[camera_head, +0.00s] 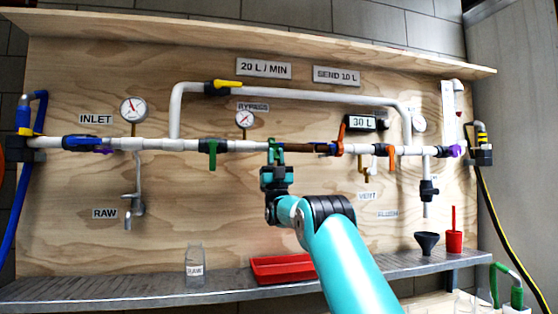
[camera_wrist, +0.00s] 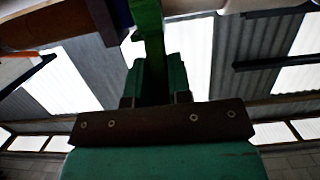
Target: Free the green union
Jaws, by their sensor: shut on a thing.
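The green union (camera_head: 271,144) sits on the main white pipe line, between a white pipe on its left and a brown length (camera_head: 300,147) on its right. My gripper (camera_head: 277,158) reaches up to it from below and is shut on its green tab. In the wrist view, the green tab (camera_wrist: 148,25) hangs down from the pipe into my gripper (camera_wrist: 158,80), between the green fingers. The fingers cover the tab's lower end. The union's far side is hidden, and I cannot tell how tight it is.
A green-handled valve (camera_head: 212,150) is to the left, and an orange lever (camera_head: 340,138) to the right. A bypass pipe (camera_head: 300,93) runs above. A red tray (camera_head: 283,268), clear bottle (camera_head: 195,265) and black funnel (camera_head: 427,242) stand on the shelf below.

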